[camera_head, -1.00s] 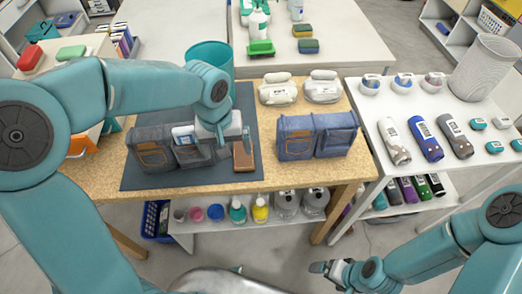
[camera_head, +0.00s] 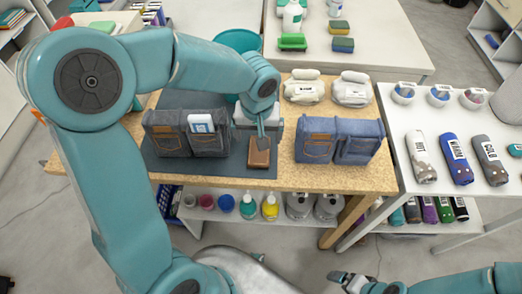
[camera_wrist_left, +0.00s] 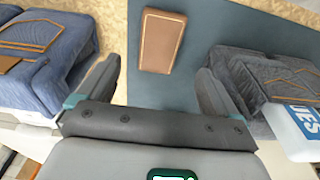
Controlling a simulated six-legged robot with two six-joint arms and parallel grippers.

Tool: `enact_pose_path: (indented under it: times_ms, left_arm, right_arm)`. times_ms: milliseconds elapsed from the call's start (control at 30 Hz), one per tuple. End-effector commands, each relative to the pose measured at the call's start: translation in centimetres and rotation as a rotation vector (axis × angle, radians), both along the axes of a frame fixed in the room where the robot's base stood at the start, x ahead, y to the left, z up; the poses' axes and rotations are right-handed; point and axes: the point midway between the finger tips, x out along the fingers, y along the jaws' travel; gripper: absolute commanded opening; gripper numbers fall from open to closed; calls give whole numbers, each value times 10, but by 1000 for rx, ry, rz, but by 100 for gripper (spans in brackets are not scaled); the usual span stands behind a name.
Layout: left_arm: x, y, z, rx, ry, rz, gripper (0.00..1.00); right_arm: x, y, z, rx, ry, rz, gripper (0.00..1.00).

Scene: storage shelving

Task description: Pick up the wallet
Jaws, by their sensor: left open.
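The brown wallet (camera_head: 259,158) lies on the dark mat (camera_head: 215,172) on the wooden table. It lies between the dark grey folded jeans (camera_head: 172,140) and the blue folded jeans (camera_head: 345,150). My left gripper (camera_head: 261,131) is just behind and above the wallet, apart from it. In the left wrist view the wallet (camera_wrist_left: 161,40) appears ahead of the gap between the two open fingers of my left gripper (camera_wrist_left: 158,88), with nothing between them. My right gripper (camera_head: 338,277) is low at the front, far from the wallet; its finger opening is unclear.
White rolled items (camera_head: 303,90) and a teal bin (camera_head: 236,42) stand behind.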

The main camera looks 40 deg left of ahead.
Motion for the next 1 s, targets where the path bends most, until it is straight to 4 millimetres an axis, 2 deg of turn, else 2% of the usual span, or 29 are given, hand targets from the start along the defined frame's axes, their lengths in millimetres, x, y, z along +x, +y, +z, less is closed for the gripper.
enact_pose_path:
  times_ms: [33,267,500,800,867,1000]
  left_arm:
    - [1,0,-8,-1,3,0,94]
    - [4,0,-26,-1,3,-2,94]
    - [8,0,-64,-1,2,-4,94]
    - [9,0,-70,-1,-1,-4,94]
    - [9,0,-70,-1,-1,-4,77]
    - [9,0,-70,-1,-1,-4,32]
  right_arm:
    - [0,0,-1,0,0,0,93]
    - [0,0,-1,0,0,0,93]
    - [0,0,-1,0,0,0,93]
    - [0,0,-1,0,0,0,93]
    - [0,0,-1,0,0,0,93]
    - [0,0,-1,0,0,0,93]
